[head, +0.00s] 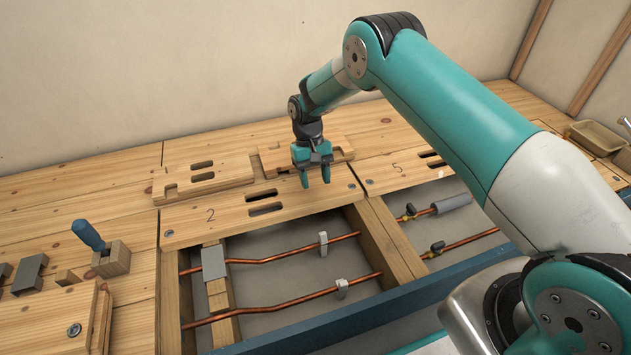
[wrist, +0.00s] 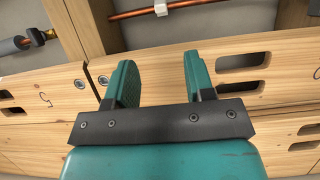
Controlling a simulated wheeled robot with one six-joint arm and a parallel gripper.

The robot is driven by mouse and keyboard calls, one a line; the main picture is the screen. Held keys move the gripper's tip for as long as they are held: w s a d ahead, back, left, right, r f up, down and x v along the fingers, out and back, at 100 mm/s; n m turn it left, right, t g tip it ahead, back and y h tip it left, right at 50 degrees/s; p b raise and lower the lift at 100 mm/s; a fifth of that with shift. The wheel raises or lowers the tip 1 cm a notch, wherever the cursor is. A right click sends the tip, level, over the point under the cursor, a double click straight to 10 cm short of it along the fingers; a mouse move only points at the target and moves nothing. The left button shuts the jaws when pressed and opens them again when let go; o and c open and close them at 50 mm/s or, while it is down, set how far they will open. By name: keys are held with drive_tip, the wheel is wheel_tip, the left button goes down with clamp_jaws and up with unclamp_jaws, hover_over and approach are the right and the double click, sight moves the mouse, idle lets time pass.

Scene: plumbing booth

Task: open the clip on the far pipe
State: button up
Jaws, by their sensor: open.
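The far copper pipe (head: 285,254) runs across the bay below the board marked 2. A pale grey clip (head: 323,243) sits around it near its right end; whether its latch is shut is too small to tell. The near copper pipe (head: 290,302) has a similar clip (head: 342,288). My gripper (head: 315,180) is open and empty, pointing down above the wooden board, beyond the far pipe. In the wrist view, the open teal fingers (wrist: 158,62) are apart from a copper pipe (wrist: 125,15) and its white clip (wrist: 168,5), partly cut off at the top edge.
A wooden divider (head: 385,240) separates this bay from one with valved pipes (head: 455,245). A grey plate (head: 213,262) covers part of the far pipe's left end. Slotted boards (head: 205,178) lie behind. A blue-handled tool (head: 90,236) stands in a block at left.

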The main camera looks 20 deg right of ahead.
drive_tip(key=r+t+p, duration=0.1)
drive_tip(key=t+p, duration=0.2)
drive_tip(key=t, duration=0.2)
hover_over(323, 233)
wheel_tip(323, 233, down, 17)
drive_tip(key=b, duration=0.9)
drive_tip(key=shift+s+f, duration=0.1)
clamp_jaws()
